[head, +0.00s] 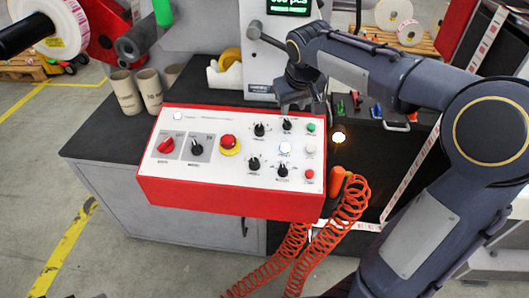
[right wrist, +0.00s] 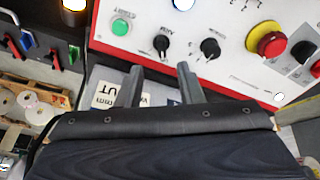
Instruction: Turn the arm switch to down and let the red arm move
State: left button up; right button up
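The red and white control box (head: 210,190) stands in the middle of the head view, with several black rotary knobs on its sloped face. Their labels are too small to read surely, so I cannot tell which is the arm switch. My right gripper (head: 292,106) is at the box's back edge, close to the upper right black knob (head: 287,126). In the right wrist view its two fingers (right wrist: 160,82) are apart with nothing between them, and that knob (right wrist: 161,43) lies just beyond the tips. A red machine part (head: 103,32), possibly the red arm, shows at upper left. My left gripper is out of view.
A red emergency button (head: 230,142) and a red knob (head: 166,146) are on the panel. A green button (head: 311,127) sits beside the upper right knob. Coiled orange hose (head: 345,205) hangs at the box's right. Cardboard tubes (head: 126,95) stand behind left.

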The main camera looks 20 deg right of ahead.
aim_at(287, 120)
jog(key=x, duration=0.8)
jog(key=shift+w+a+f, duration=0.1)
jog(key=shift+w+f, duration=0.05)
jog(key=shift+w, duration=0.2)
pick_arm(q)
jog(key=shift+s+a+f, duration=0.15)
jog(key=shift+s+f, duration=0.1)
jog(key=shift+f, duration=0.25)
pick_arm(e)
grip_shut()
